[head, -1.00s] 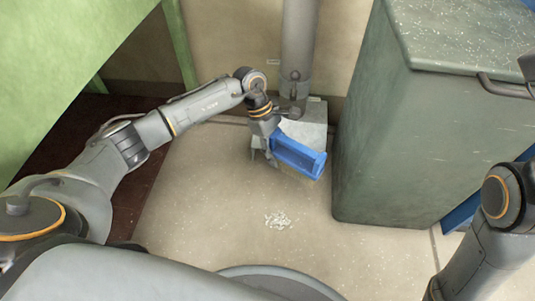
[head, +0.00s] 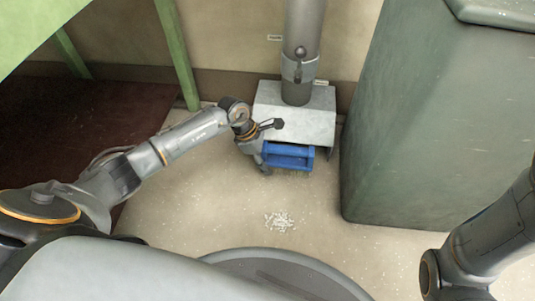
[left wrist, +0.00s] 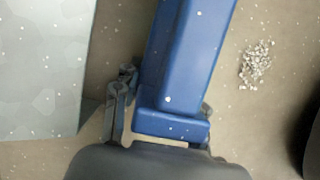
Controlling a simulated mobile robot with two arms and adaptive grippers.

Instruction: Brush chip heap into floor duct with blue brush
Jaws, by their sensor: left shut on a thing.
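The blue brush (head: 288,156) is held just in front of the duct; its height above the floor is hard to tell. My left gripper (head: 265,145) is shut on its blue body, and in the left wrist view the fingers stand on both sides of the brush (left wrist: 185,60). The pale chip heap (head: 279,221) lies loose on the floor, nearer to me than the brush and apart from it. It also shows in the left wrist view (left wrist: 256,65), right of the brush. The floor duct (head: 295,108) is a grey metal hood under a vertical pipe. My right gripper is out of view.
A large green cabinet (head: 415,130) stands right of the duct. A green frame (head: 178,55) and a dark red floor area (head: 60,135) lie to the left. The beige floor (head: 200,220) around the heap is clear. My right arm shows at the right edge.

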